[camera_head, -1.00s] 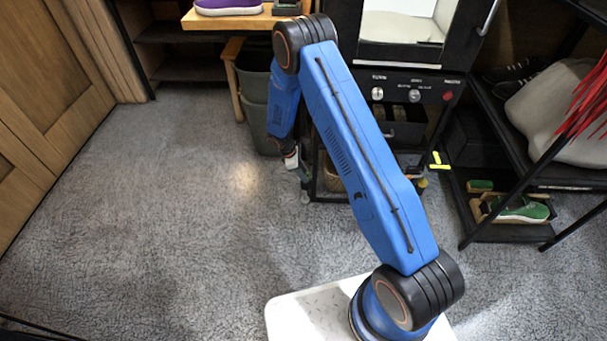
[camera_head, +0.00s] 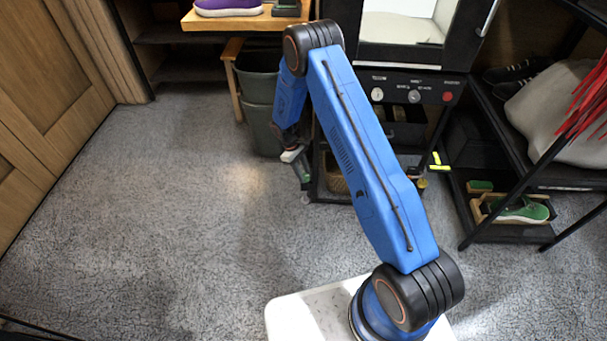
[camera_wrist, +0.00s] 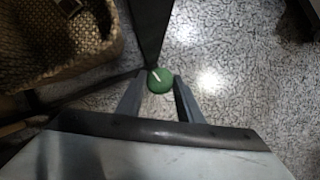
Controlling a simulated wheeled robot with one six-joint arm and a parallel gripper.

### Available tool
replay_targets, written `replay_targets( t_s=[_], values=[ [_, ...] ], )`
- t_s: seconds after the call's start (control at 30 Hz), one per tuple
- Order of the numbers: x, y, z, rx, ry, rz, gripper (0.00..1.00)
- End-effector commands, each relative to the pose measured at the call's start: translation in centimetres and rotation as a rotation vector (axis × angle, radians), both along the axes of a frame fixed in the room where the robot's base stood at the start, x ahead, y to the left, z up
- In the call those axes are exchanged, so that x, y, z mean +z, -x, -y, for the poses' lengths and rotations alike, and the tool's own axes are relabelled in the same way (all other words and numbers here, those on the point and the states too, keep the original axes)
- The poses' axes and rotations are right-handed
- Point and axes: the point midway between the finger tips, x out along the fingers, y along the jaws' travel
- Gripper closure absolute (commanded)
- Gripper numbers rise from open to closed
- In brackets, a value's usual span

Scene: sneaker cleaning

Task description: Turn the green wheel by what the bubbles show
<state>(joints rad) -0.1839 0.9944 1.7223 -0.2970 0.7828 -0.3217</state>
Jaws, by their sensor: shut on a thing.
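The green wheel (camera_wrist: 160,80) is a small round knob with a pale line on its top, low near the floor in the wrist view. My gripper (camera_wrist: 160,83) has its two fingers on either side of the wheel and is shut on it. In the head view my gripper (camera_head: 302,172) is low at the left front of the black cabinet, and the wheel cannot be made out there. Two short yellow-green bars (camera_head: 438,162) form an L to the right of the cabinet; they look like level vials, but any bubbles are too small to read.
The black cabinet (camera_head: 413,82) with knobs stands behind my arm. A woven basket (camera_wrist: 50,40) is close to my gripper. A grey bin (camera_head: 262,115) stands at its left. A shelf with a green shoe (camera_head: 525,211) is at the right. The carpet at left is clear.

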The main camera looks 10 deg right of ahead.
Motion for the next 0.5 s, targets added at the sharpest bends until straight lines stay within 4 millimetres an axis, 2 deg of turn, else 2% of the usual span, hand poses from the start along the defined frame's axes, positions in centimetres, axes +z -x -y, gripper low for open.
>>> replay_targets(
  t_s=[0.43, 0.47, 0.5],
  values=[
    [0.03, -0.05, -0.04, -0.009, 0.0, 0.001, 0.89],
    [0.03, -0.05, -0.04, -0.009, 0.0, 0.001, 0.62],
    [0.04, -0.05, -0.05, -0.009, 0.0, 0.001, 0.53]
  ],
)
